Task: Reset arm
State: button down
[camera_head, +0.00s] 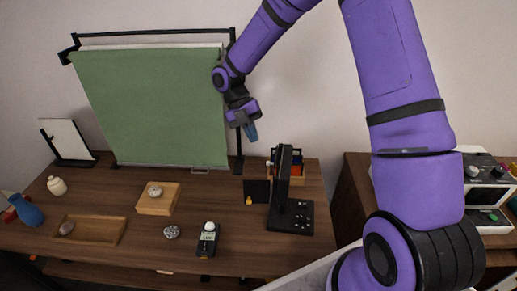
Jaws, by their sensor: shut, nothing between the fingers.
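My purple arm rises from the right side of the head view and bends over at the top, so its end hangs down near the middle. My gripper (251,131) is shut and empty. It is in the air above the back of the brown table (140,251), in front of the right edge of a green screen (150,105). It appears to touch nothing.
A black device on a stand (283,190) stands below and right of my gripper. A handheld meter (207,240), a wooden block with a stone (158,204), a wooden tray (112,232) and a blue vase (27,212) are on the table. A second cabinet (350,190) stands right.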

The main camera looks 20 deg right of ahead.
jog(key=s+d+r+m+t, duration=0.1)
jog(key=s+r+m+t, duration=0.3)
jog(key=r+m, duration=0.5)
jog(key=s+d+r+m+t, duration=0.15)
jog(key=s+r+m, duration=0.45)
jog(key=r, duration=0.6)
jog(key=s+d+r+m+t+y, duration=0.1)
jog(key=s+r+m+t, duration=0.1)
jog(key=s+m, duration=0.6)
jog(key=s+d+r+m+t+y, duration=0.1)
jog(key=s+d+r+m+t, duration=0.1)
jog(key=s+m, duration=0.6)
jog(key=shift+s+d+r+t, duration=0.3)
jog(key=shift+s+r+t, duration=0.4)
jog(key=shift+t, duration=0.35)
